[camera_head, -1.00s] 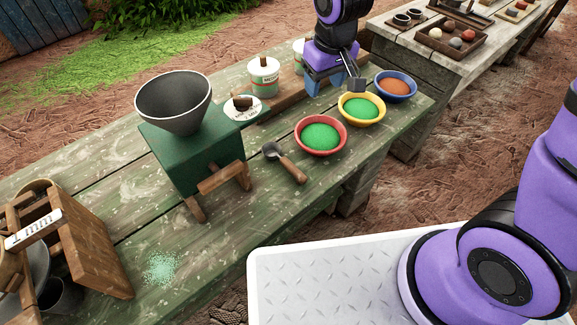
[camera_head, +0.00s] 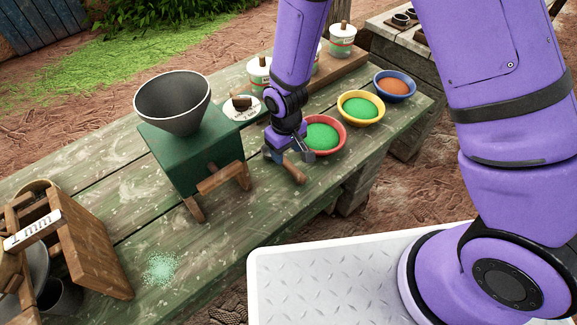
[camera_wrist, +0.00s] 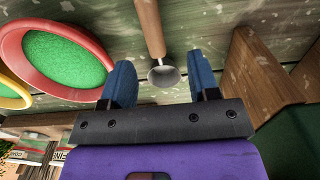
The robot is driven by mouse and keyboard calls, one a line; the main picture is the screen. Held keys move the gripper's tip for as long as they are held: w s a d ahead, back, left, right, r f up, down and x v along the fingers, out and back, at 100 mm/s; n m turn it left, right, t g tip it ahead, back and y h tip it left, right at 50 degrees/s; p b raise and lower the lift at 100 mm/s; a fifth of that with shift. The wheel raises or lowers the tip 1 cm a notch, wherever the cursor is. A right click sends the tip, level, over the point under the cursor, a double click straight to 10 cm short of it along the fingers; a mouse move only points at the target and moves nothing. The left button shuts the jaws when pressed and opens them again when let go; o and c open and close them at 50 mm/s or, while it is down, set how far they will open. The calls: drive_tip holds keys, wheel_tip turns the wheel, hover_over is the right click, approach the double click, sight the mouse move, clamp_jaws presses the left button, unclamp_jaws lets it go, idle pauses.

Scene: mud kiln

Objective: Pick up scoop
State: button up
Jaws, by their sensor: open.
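The scoop has a wooden handle and a small grey metal bowl, and it lies on the green worktable. In the head view its handle (camera_head: 294,174) shows below my gripper (camera_head: 287,157), which hides the bowl. In the wrist view the scoop's bowl (camera_wrist: 164,76) appears between the two blue fingertips of my open gripper (camera_wrist: 163,82), with the handle pointing away from it. I cannot tell how far above the scoop the fingers are, and nothing is held.
A red bowl of green powder (camera_head: 322,134) stands close beside my gripper, then a yellow bowl (camera_head: 360,107) and a blue bowl (camera_head: 396,86). A green hopper with a grey funnel (camera_head: 174,101) stands to the left.

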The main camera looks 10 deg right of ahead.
sight(289, 163)
drive_tip(key=shift+w+d+f, duration=0.1)
drive_tip(key=shift+d+f, duration=0.1)
drive_tip(key=shift+f, duration=1.5)
drive_tip(key=shift+w+d+f, duration=0.1)
drive_tip(key=shift+d+f, duration=0.05)
drive_tip(key=shift+f, duration=1.55)
clamp_jaws()
